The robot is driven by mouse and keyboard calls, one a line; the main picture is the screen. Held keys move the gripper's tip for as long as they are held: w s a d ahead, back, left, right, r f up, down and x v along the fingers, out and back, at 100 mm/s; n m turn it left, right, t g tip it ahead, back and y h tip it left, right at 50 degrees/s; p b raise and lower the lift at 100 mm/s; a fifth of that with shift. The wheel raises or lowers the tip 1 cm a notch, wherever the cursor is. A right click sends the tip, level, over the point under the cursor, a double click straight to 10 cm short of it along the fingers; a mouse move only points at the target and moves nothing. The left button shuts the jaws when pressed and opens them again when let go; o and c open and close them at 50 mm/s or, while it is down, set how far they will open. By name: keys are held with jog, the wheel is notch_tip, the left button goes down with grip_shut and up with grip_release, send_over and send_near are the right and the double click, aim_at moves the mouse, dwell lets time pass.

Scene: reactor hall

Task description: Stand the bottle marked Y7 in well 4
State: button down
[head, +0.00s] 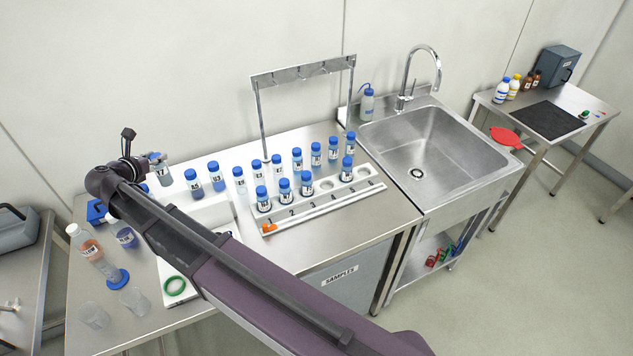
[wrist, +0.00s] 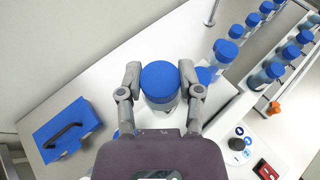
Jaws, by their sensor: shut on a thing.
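My gripper (wrist: 160,88) is shut on a blue-capped bottle (wrist: 160,80), seen from above in the wrist view. In the head view the held bottle (head: 161,172) shows at the far left, above the bench beside a white block. Its label cannot be read, so I cannot tell if it is Y7. The white rack (head: 300,214) has a numbered front strip. Front wells 1, 2 and 3 hold blue-capped bottles. The last front well (head: 363,171) is empty.
A row of bottles (head: 297,158) stands behind the front wells. A metal frame with hooks (head: 302,70) rises behind the rack. Two blue-capped bottles (head: 216,176) stand left of it. A blue case (wrist: 67,128), clear beakers (head: 95,316) and a sink (head: 425,145) are around.

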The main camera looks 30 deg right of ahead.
jog(key=shift+r+p, duration=1.5)
jog(key=shift+r, duration=0.45)
jog(key=shift+f+b, duration=0.95)
jog(key=shift+f, duration=0.05)
jog(key=shift+s, duration=0.1)
